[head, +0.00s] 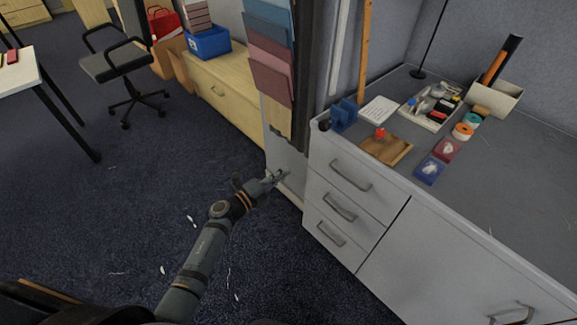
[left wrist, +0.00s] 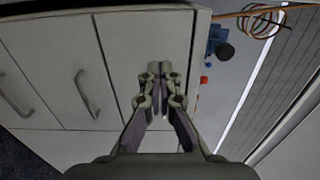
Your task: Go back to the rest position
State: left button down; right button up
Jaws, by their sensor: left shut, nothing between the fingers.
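My left gripper (head: 275,178) is at the end of my left arm, which reaches up from the bottom of the head view. It is in front of the lower part of a pale panel beside the grey drawer cabinet (head: 318,196). In the left wrist view the left gripper (left wrist: 160,72) is shut, its fingertips together with nothing between them. White cabinet fronts with handles (left wrist: 87,92) show behind and left of it. Whether the fingertips touch any surface, I cannot tell. My right gripper is not in view.
A wooden cabinet (head: 240,112) with a blue bin (head: 208,46) stands behind. A chair (head: 118,65) and white table (head: 18,76) are left. Carpet between is mostly clear.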

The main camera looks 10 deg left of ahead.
pick_arm(q)
jog(key=shift+w+f, duration=0.1)
jog(key=shift+f, duration=0.05)
jog(key=s+a+f+n+g+y, duration=0.2)
jog(key=s+a+f+n+y, duration=0.3)
jog(key=f, duration=0.5)
jog(key=s+a+f+n+g+y, duration=0.15)
jog(key=s+a+f+n, duration=0.25)
jog(key=s+f+n, duration=0.5)
jog(key=s+a+f+n+g+y, duration=0.1)
jog(key=s+a+f+n+y, duration=0.25)
jog(key=f, duration=0.85)
jog(key=s+a+f+n+g+y, duration=0.1)
jog(key=s+f+n+g, duration=0.45)
jog(key=s, duration=0.85)
jog(key=s+a+f+n+g, duration=0.1)
jog(key=s+f+n+g, duration=0.15)
jog(key=s+f, duration=0.85)
jog(key=s+r+p, duration=0.2)
jog(key=r+p, duration=0.5)
jog(key=r, duration=0.1)
jog(key=s+r+p, duration=0.3)
jog(key=r+p, duration=0.4)
jog(key=r, duration=0.2)
jog(key=shift+a+m+g, duration=0.2)
jog(key=shift+m+g, duration=0.15)
jog(key=shift+g, duration=0.1)
